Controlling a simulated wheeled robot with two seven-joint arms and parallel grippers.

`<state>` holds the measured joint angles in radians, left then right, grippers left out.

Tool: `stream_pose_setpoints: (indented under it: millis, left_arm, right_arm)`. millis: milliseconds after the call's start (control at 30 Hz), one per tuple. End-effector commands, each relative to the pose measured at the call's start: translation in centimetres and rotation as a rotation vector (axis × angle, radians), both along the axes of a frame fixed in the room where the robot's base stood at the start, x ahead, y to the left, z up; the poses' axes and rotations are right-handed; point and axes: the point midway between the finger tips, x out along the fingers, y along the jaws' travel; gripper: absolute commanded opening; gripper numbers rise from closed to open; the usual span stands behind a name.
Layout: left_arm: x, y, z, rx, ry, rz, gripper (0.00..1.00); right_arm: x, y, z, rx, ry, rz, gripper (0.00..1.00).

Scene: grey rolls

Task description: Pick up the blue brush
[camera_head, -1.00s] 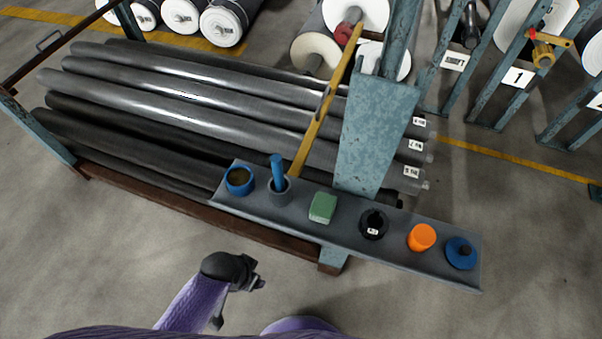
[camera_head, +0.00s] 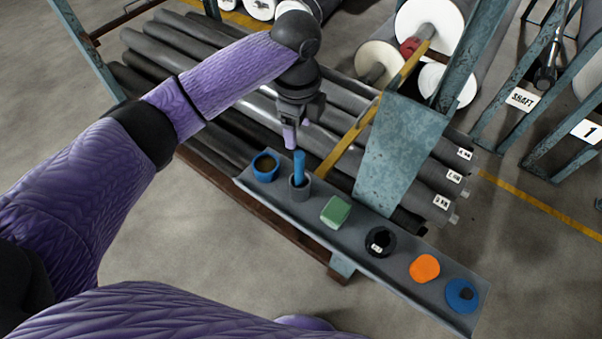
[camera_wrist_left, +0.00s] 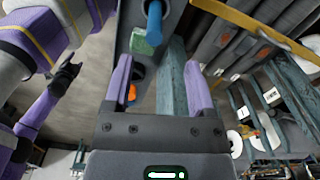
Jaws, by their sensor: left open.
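The blue brush (camera_head: 299,163) stands upright in a grey cup (camera_head: 299,189) on a narrow grey shelf; only its blue handle shows. My left gripper (camera_head: 302,128) is open and empty, just above and behind the handle's top in the head view. In the left wrist view, its two purple fingers (camera_wrist_left: 159,82) are spread wide, and the blue handle (camera_wrist_left: 154,22) shows ahead of them, near the top edge, not between them. My right gripper (camera_wrist_left: 68,73) shows small and dark at the left of the wrist view; its jaws are too small to read.
The grey shelf (camera_head: 330,234) also holds a blue tape roll (camera_head: 264,167), a green block (camera_head: 336,211), a black roll (camera_head: 380,242), an orange piece (camera_head: 424,268) and a blue disc (camera_head: 461,295). A teal post (camera_head: 402,150) and yellow bar (camera_head: 347,138) stand close behind.

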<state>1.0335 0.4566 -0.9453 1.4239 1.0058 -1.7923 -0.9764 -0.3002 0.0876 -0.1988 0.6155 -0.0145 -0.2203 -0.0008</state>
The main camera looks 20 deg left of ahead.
Motion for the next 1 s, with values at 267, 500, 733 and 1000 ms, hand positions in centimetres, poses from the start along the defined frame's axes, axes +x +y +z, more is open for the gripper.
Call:
stream_pose_setpoints:
  millis: [267,500,733,1000]
  left_arm:
    - [0.1,0.2,-3.9,0.007,0.006,-0.010,0.71]
    - [-0.8,-0.4,-7.9,0.006,0.005,-0.011,0.71]
    - [-0.7,-0.4,-9.5,0.007,0.000,-0.009,0.71]
    - [-0.7,-0.4,-9.5,0.006,0.000,-0.008,0.27]
  right_arm:
    - [-0.1,-0.5,-1.4,-0.008,0.003,0.002,0.68]
    - [-0.2,-0.5,-2.5,-0.006,0.005,0.003,0.68]
    - [-0.3,-0.4,-3.0,-0.004,0.006,0.004,0.68]
    - [-0.3,-0.4,-2.9,-0.005,0.006,0.003,0.68]
